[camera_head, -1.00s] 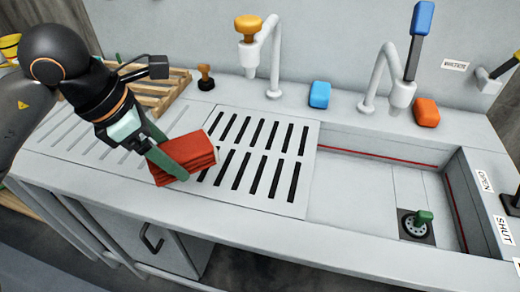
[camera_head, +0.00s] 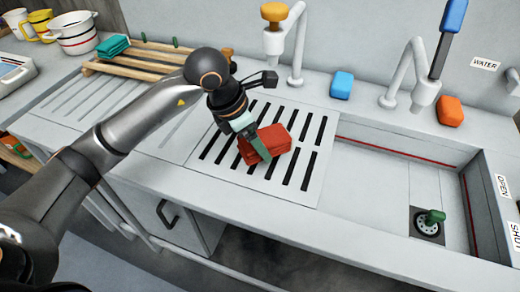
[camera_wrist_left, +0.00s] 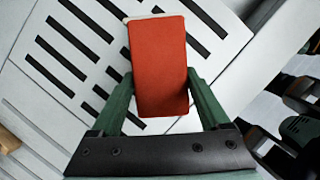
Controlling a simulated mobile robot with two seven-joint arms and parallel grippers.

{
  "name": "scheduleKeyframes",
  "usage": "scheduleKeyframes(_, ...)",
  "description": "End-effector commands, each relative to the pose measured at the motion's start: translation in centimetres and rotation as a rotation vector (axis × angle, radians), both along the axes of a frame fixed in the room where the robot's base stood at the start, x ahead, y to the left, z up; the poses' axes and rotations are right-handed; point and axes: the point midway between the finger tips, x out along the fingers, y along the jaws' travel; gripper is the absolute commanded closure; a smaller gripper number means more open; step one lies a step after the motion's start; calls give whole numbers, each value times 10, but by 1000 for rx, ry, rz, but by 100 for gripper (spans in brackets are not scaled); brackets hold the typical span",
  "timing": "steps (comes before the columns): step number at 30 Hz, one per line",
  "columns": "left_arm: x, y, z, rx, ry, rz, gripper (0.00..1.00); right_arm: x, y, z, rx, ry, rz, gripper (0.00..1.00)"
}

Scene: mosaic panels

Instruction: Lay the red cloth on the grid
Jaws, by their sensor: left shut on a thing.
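The folded red cloth (camera_head: 268,143) is between the green fingers of my left gripper (camera_head: 260,152), over the slotted grid (camera_head: 313,185) in the head view. In the left wrist view the red cloth (camera_wrist_left: 159,68) sits between both fingers of my left gripper (camera_wrist_left: 163,95), which is shut on it. The grid's dark slots (camera_wrist_left: 62,47) show behind and to the left of it. I cannot tell whether the cloth touches the grid. My right gripper is not in view.
Taps, a blue sponge (camera_head: 342,84) and an orange one (camera_head: 450,111) stand behind. A wooden rack (camera_head: 150,62) holding a green folded cloth (camera_head: 113,46) is at back left.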

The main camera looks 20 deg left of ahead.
Motion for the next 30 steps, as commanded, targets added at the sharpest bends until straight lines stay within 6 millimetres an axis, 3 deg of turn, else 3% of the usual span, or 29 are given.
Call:
scheduleKeyframes(10,6,-5,-39,-1,2,0,65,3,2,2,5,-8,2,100)
scheduleKeyframes(22,6,-5,-46,1,-1,-1,65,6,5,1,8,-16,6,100)
scheduleKeyframes(23,6,-5,-44,1,-1,0,17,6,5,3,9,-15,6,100)
scheduleKeyframes(27,6,-5,-44,0,0,0,2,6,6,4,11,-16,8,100)
scheduleKeyframes(30,6,-5,-43,0,0,0,0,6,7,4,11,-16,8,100)
